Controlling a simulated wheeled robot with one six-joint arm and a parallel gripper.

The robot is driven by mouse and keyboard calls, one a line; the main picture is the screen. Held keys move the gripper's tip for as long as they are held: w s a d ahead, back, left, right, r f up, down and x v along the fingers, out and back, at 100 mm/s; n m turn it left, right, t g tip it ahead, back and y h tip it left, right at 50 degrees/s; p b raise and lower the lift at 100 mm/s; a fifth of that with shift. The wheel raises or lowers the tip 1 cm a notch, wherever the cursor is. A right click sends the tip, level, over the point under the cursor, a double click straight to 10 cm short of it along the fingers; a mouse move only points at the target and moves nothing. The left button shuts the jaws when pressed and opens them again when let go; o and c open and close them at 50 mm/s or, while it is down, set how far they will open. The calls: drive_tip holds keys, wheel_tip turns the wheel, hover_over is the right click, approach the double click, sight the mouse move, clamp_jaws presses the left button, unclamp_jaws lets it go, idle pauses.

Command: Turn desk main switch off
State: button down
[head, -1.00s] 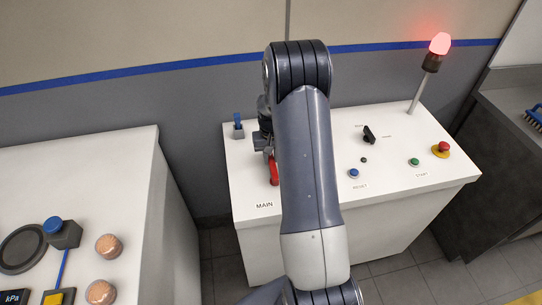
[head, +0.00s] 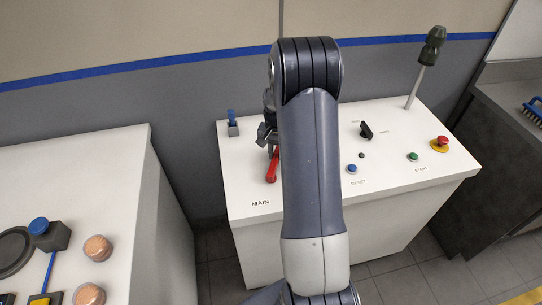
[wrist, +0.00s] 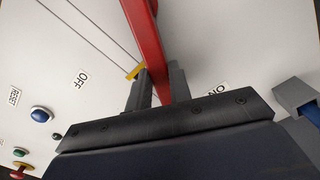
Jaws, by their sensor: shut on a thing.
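The main switch is a red lever (head: 272,168) at the left of the white control desk (head: 240,185), behind the MAIN label (head: 260,203). In the wrist view the red lever (wrist: 146,40) passes down between the two grey fingers of my gripper (wrist: 158,88), which is shut on it. An OFF label (wrist: 83,80) lies to its left and an ON label (wrist: 221,88) to its right. In the head view my gripper (head: 266,136) is partly hidden behind my arm. The signal lamp (head: 433,45) on its post is dark.
The desk also carries a black rotary knob (head: 366,130), a blue button (head: 352,169), a green button (head: 413,156), a red emergency button (head: 442,141) and a blue-topped switch (head: 232,121). A white table (head: 120,165) with biscuits stands at the left.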

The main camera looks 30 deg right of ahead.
drive_tip(key=s+d+m+b, duration=0.1)
drive_tip(key=m, duration=0.1)
drive_tip(key=shift+s+d+f+m, duration=0.1)
drive_tip(key=shift+s+m, duration=0.05)
drive_tip(key=shift+m, duration=0.25)
drive_tip(key=s+m+b, duration=0.1)
drive_tip(key=s+d+m, duration=0.1)
drive_tip(key=m, duration=0.1)
drive_tip(key=shift+m+b, duration=0.3)
drive_tip(key=shift+b, duration=0.05)
drive_tip(key=s+m, duration=0.1)
drive_tip(key=s+m+b, duration=0.1)
drive_tip(key=m, duration=0.1)
drive_tip(key=shift+s+a+m+b, duration=0.1)
drive_tip(key=shift+s+m+b, duration=0.1)
drive_tip(key=shift+s+m, duration=0.45)
drive_tip(key=shift+s+m+b, duration=0.15)
drive_tip(key=shift+s+m, duration=0.05)
drive_tip(key=shift+m, duration=0.75)
drive_tip(key=c, duration=1.3)
unclamp_jaws()
drive_tip(key=shift+r, duration=0.2)
